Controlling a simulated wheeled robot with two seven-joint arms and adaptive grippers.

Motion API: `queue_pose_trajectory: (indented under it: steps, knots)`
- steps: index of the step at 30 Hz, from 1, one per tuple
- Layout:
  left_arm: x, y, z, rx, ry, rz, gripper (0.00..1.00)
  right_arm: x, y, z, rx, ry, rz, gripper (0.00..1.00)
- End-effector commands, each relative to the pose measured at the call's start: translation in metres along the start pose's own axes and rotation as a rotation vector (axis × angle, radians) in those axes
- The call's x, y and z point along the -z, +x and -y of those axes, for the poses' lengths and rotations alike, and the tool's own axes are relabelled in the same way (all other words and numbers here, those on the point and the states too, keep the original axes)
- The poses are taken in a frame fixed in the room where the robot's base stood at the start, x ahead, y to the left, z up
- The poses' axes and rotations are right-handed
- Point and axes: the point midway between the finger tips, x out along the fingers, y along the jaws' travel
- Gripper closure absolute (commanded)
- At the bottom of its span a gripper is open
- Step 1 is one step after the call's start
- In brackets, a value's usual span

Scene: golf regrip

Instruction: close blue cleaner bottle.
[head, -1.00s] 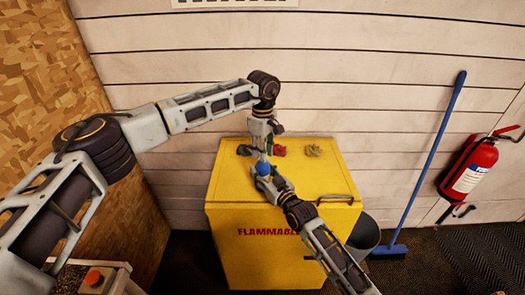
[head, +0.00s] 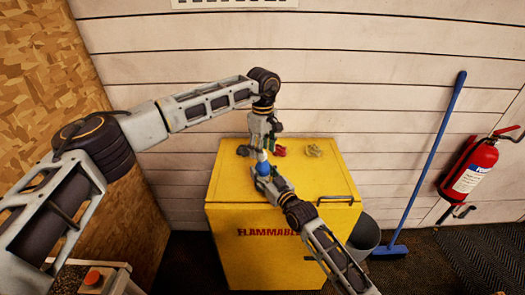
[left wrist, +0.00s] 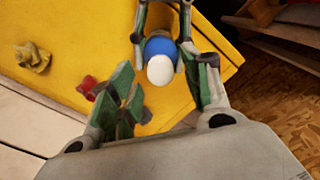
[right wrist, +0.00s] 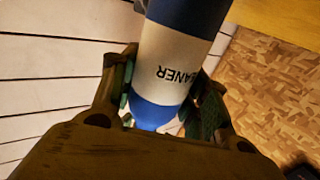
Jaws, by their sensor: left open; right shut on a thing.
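The blue cleaner bottle (head: 262,168) is held above the yellow cabinet. Its white cap (left wrist: 160,70) sits at the bottle's top in the left wrist view. My right gripper (head: 266,178) is shut around the bottle's body; in the right wrist view the bottle (right wrist: 172,58) shows a white label band with part of the word "CLEANER". My left gripper (head: 264,146) is above the cap, pointing down. In the left wrist view its green-padded fingers are spread on either side of the cap, apart from it. Whether the cap is fully tightened cannot be told.
The yellow flammables cabinet (head: 265,245) stands below, with a red cloth-like lump (head: 280,151) and a yellowish lump (head: 314,151) on top. A dark bucket (head: 364,236), blue broom (head: 428,160) and fire extinguisher (head: 470,168) are to the right.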

Motion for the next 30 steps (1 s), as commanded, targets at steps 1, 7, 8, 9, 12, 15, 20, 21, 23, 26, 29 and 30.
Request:
queue_pose_trajectory:
  steps: [1,7,8,9,12,15,20,21,23,26,29,30]
  knots:
    - [0.000,-0.005,-0.001,-0.002,0.000,0.000,0.52,-0.001,0.000,0.000,0.000,0.000,0.001,1.00]
    - [0.000,-0.030,-0.001,-0.002,0.000,-0.001,0.52,-0.001,0.000,0.000,0.000,0.000,0.001,1.00]
    - [0.000,-0.034,-0.001,-0.002,0.000,-0.002,0.52,-0.001,0.000,0.000,0.000,0.000,0.001,1.00]
    - [0.000,-0.040,-0.001,-0.001,0.000,-0.002,0.52,-0.001,0.000,0.000,0.000,0.000,0.001,1.00]
    - [0.000,-0.055,-0.001,-0.002,0.001,-0.001,0.52,-0.001,0.000,0.000,0.000,0.000,0.001,1.00]
    - [0.000,-0.070,-0.001,-0.001,0.000,-0.001,0.52,0.000,0.000,0.000,0.000,0.000,0.001,1.00]
    - [0.001,-0.091,0.000,-0.001,0.000,-0.002,0.52,-0.001,0.000,0.000,0.000,0.000,0.001,1.00]
    - [0.000,-0.095,-0.001,-0.001,0.000,-0.001,0.52,-0.001,0.000,0.000,0.000,0.000,0.001,1.00]
    - [0.000,-0.101,-0.001,-0.001,0.000,-0.001,0.52,0.000,0.000,0.000,0.000,0.000,0.001,1.00]
    - [0.000,-0.107,0.000,0.000,0.000,-0.001,0.52,0.000,0.000,0.000,0.000,0.000,0.001,1.00]
    - [0.000,-0.110,0.000,0.001,0.000,-0.001,0.52,0.000,0.000,0.000,0.000,0.000,0.001,1.00]
    - [0.000,-0.110,0.000,0.001,0.000,0.000,0.52,0.000,0.000,0.000,0.000,0.000,0.001,1.00]
